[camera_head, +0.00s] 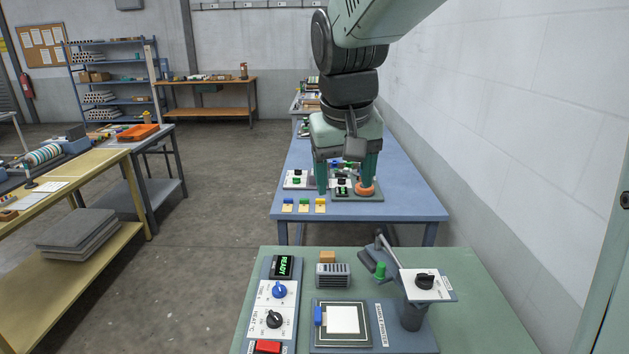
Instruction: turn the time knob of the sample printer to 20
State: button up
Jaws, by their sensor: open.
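The sample printer (384,326) stands on the green table in the foreground, with a white square pad (343,319) in a dark frame. On its left panel are a blue knob (279,290) and a black knob (274,319) beside lettering that seems to read HEAT. Another black knob (425,281) sits on a raised white plate at right. I cannot read which knob is the time knob, nor its setting. My gripper (345,187) points down, its green fingers apart, above or in front of the blue table behind. It is away from the knobs and appears empty.
The blue table (408,202) bears other knob panels and small coloured blocks. A white wall runs along the right.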

jog(key=w+a+f, duration=0.4)
jog(key=w+f, duration=0.2)
jog(key=w, duration=0.1)
jog(key=n+g, duration=0.1)
jog(key=g, duration=0.2)
send_over(279, 286)
notch_tip(279, 286, down, 23)
notch_tip(279, 286, down, 11)
jog(key=c, duration=1.1)
jog(key=shift+o, duration=0.2)
jog(key=shift+n, duration=0.3)
